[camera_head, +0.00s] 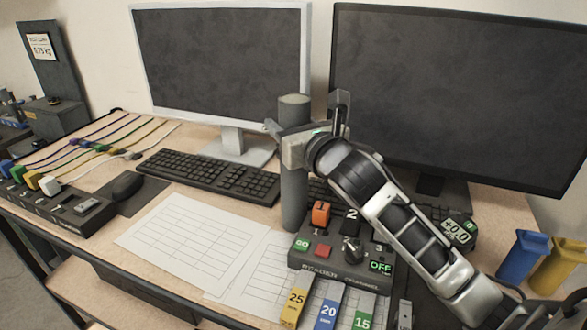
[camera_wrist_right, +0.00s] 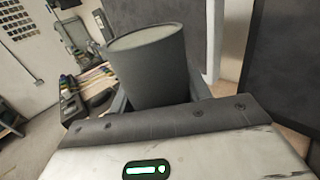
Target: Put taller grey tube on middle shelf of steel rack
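A tall dark grey tube (camera_head: 293,200) stands upright on the desk, just left of the control box, with its top above my right gripper (camera_head: 305,125). In the right wrist view the tube (camera_wrist_right: 150,65) fills the space between the fingers, with one finger on each side of it. The gripper is around the tube's upper part. The frames do not show clearly whether both fingers press on it. I see no second grey tube, and I cannot make out the steel rack. My left gripper is not in view.
Two monitors (camera_head: 220,60) and a keyboard (camera_head: 205,172) stand behind the tube. Blue and yellow bins (camera_head: 522,255) stand at far right.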

